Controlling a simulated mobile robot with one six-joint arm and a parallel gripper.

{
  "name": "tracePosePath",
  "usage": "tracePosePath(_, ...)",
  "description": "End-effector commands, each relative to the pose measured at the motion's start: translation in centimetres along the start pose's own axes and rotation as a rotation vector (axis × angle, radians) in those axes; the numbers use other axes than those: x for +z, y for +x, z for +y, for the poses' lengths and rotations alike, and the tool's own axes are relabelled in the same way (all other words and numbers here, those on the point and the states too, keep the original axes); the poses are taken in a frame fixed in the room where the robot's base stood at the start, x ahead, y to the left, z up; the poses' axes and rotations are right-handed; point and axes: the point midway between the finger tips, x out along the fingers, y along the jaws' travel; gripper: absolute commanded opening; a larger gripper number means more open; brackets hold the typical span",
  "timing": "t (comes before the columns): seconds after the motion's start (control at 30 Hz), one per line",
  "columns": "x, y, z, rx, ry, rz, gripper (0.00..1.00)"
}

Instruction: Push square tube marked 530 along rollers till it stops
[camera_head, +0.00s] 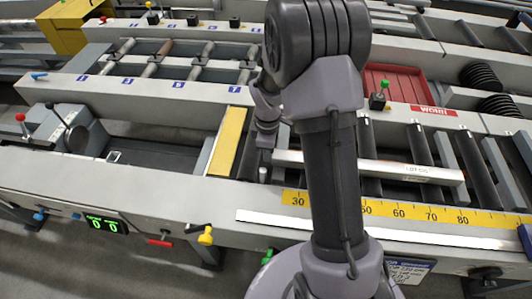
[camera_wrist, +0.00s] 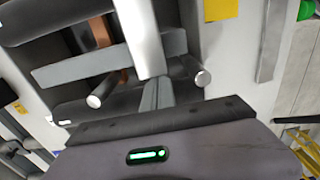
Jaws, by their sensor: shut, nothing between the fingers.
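The silver square tube (camera_head: 395,170) lies across the dark rollers (camera_head: 368,150), roughly along the yellow number scale. A small marking shows near its right part, too small to read surely. My arm hides part of the tube. My gripper (camera_head: 264,172) points down at the tube's left end, and its fingers are small and partly hidden in the head view. In the wrist view the tube (camera_wrist: 140,35) runs up and away, and my shut fingers (camera_wrist: 157,93) are in line with its near end. I cannot tell whether they touch it.
The yellow scale (camera_head: 400,211) runs along the front rail. A yellow plate (camera_head: 228,140) lies left of my gripper. A red tray (camera_head: 395,85) is behind the tube.

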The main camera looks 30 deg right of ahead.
Motion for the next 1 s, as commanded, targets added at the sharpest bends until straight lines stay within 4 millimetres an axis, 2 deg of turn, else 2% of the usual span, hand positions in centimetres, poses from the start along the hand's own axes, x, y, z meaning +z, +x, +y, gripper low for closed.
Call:
tracePosePath(0.07,0.8,-0.1,0.0,-0.001,0.003,0.0,0.0)
tracePosePath(0.17,3.2,-0.2,0.0,-0.002,0.005,-0.001,0.0)
tracePosePath(0.8,22.5,-0.3,-0.1,-0.002,0.006,0.0,0.0)
tracePosePath(1.0,27.8,-0.2,0.0,-0.001,0.004,0.0,0.0)
